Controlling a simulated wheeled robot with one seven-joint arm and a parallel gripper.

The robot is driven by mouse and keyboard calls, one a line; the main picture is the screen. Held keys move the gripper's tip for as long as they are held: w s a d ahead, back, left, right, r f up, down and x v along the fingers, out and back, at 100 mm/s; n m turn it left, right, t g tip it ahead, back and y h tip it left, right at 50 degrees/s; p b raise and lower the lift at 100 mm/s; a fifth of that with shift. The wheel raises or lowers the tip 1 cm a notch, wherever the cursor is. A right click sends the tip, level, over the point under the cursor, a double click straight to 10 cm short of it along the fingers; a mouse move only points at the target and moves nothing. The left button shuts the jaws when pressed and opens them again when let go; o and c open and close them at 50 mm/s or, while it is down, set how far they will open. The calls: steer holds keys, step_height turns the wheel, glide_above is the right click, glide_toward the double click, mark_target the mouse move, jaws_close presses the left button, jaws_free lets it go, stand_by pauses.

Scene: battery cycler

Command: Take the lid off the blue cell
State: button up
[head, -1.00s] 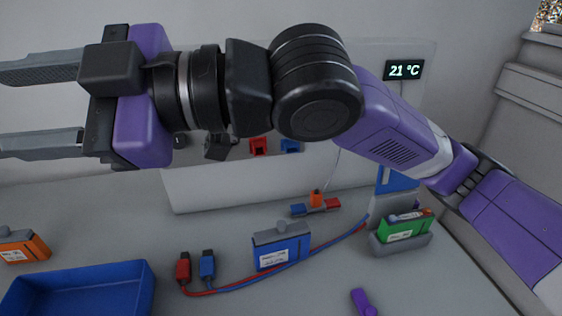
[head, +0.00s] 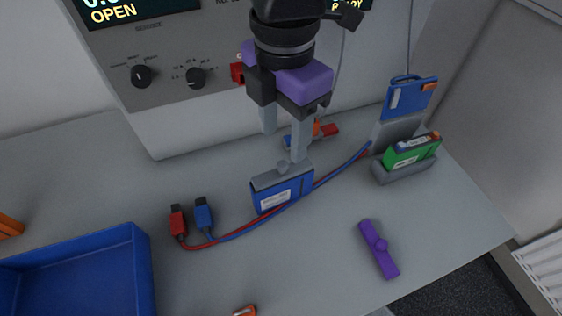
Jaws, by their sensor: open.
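The blue cell (head: 283,193) stands upright on the bench with a pale label on its front. Its grey lid (head: 267,181) is on top, with a small round knob (head: 282,167) standing up from it. My gripper (head: 284,148) points down just above and a little behind the cell in the picture. Its two grey fingers are apart with nothing between them. The right fingertip appears close to the knob; I cannot tell whether it touches.
A red and a blue plug (head: 203,214) lie left of the cell, their cables (head: 333,177) running past it. A blue tray (head: 147,270) is at front left, a green cell (head: 404,155) in a grey holder at right, a purple tool (head: 378,249) at front right. The cycler (head: 165,110) stands behind.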

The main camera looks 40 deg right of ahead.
mark_target(283, 164)
steer(key=shift+s+f+b, duration=0.1)
steer(key=shift+f+b, duration=0.4)
steer(key=shift+f, duration=3.4)
jaws_close()
